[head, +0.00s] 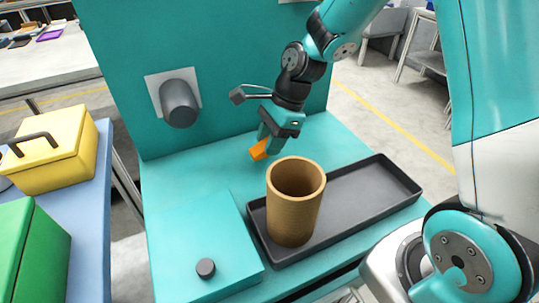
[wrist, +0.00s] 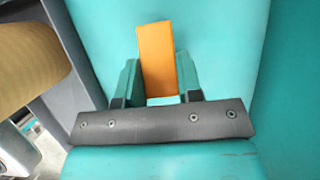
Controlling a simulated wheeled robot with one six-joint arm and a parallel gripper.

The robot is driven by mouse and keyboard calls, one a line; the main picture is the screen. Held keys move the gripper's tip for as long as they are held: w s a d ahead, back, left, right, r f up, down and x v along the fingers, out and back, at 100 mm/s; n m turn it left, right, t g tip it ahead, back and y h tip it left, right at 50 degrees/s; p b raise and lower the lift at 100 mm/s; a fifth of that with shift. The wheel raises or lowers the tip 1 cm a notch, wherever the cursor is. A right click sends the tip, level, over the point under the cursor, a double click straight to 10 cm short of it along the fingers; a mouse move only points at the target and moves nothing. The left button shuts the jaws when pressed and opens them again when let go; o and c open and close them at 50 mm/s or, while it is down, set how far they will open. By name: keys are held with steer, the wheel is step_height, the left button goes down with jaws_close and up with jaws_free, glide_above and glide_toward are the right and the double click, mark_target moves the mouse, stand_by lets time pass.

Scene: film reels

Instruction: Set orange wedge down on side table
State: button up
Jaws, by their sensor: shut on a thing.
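The orange wedge (head: 259,151) is between the fingers of my gripper (head: 268,140), over the back of the teal counter (head: 215,170). In the wrist view, my gripper (wrist: 156,80) is shut on the wedge (wrist: 156,45), with one teal finger on each side and the wedge sticking out past the tips. I cannot tell whether the wedge touches the counter. A blue-topped table (head: 90,225) stands at the left edge of the head view, apart from the counter. It may be the side table.
A tall brown cup (head: 292,215) stands in a dark tray (head: 385,210) in front of my gripper. A grey spout (head: 178,103) juts from the teal back panel. A yellow box (head: 60,150) and green box (head: 30,250) occupy the blue table, with bare surface at its right.

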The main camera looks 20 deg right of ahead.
steer(key=shift+f+b, duration=0.3)
steer(key=shift+f, duration=1.45)
steer(key=shift+f, duration=0.1)
steer(key=o, duration=1)
steer(key=shift+c, duration=0.2)
steer(key=p+v, duration=0.3)
steer(key=v, duration=0.8)
steer(key=s+a+r+n, duration=0.3)
steer(key=s+n, duration=0.3)
steer(key=n, duration=0.2)
steer(key=s+a+r+n, duration=0.3)
steer(key=s+n, duration=0.4)
steer(key=n, duration=0.1)
steer(key=s+a+r+n, duration=0.3)
steer(key=s+a+n, duration=0.1)
steer(key=s+n, duration=0.3)
steer(key=shift+n, duration=1.1)
